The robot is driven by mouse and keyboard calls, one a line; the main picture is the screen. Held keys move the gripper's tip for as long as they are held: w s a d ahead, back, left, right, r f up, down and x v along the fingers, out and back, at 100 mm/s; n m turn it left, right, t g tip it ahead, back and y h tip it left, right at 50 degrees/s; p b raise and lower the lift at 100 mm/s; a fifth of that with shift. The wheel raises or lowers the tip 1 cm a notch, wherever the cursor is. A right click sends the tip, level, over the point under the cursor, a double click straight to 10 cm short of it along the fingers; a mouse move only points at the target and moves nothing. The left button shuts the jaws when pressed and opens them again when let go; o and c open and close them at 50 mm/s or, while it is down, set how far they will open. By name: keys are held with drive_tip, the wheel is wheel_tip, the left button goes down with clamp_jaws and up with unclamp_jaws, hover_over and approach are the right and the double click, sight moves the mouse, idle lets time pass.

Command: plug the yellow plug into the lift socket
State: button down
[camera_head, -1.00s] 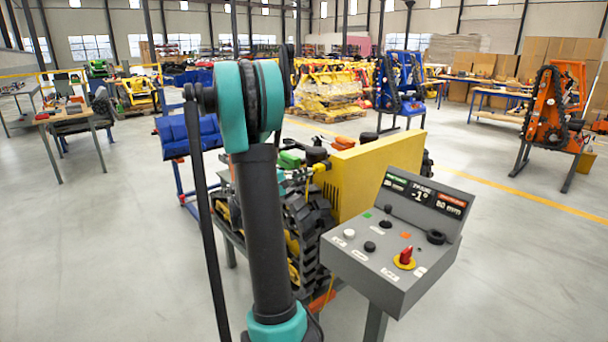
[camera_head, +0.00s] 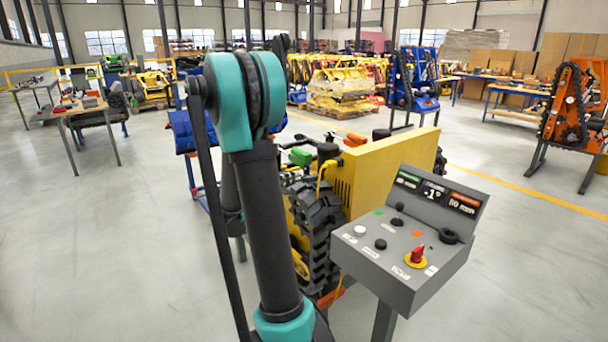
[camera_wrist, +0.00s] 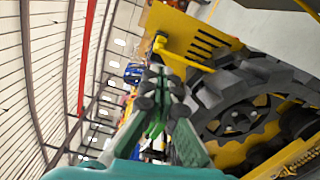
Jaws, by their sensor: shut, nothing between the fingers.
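A yellow plug-like piece with a yellow cable (camera_head: 326,168) sits at the left end of the yellow carrier body (camera_head: 385,175); I cannot tell whether it is plugged in. In the wrist view a yellow piece (camera_wrist: 159,43) with a cable shows beside the slotted yellow panel, beyond my fingertips. My gripper (camera_wrist: 160,92) is shut and empty, apart from that piece, with the big black track wheel to its right. I cannot make out the lift socket for sure.
A grey control console (camera_head: 405,250) with a red knob (camera_head: 417,254) and a lit display stands right of the carrier. The black track (camera_head: 322,225) is close behind my arm.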

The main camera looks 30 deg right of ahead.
drive_tip(key=shift+s+a, duration=0.2)
drive_tip(key=shift+a, duration=1.75)
drive_tip(key=d, duration=0.9)
drive_tip(key=w+d, duration=0.1)
drive_tip(key=d, duration=0.3)
drive_tip(key=shift+d, duration=0.3)
drive_tip(key=shift+w+d, duration=0.1)
drive_tip(key=shift+d, duration=0.4)
drive_tip(key=shift+a, duration=0.1)
drive_tip(key=s+a, duration=0.1)
drive_tip(key=a, duration=1.3)
drive_tip(key=s+a+f+m+t+y, duration=0.1)
drive_tip(key=s+a+f+y, duration=0.35)
drive_tip(key=f, duration=0.25)
drive_tip(key=s+a+f+t+y, duration=0.1)
drive_tip(key=s+a+f+y, duration=0.3)
drive_tip(key=s+f+y, duration=0.25)
drive_tip(key=s+a+f+m+y, duration=0.1)
drive_tip(key=s+a+f+y, duration=0.2)
drive_tip(key=a, duration=0.5)
drive_tip(key=s+a+f+t+y, duration=0.1)
drive_tip(key=s+a+f+y, duration=0.2)
drive_tip(key=a, duration=0.4)
drive_tip(key=shift+s+a+m+y, duration=0.4)
drive_tip(key=shift+y, duration=0.1)
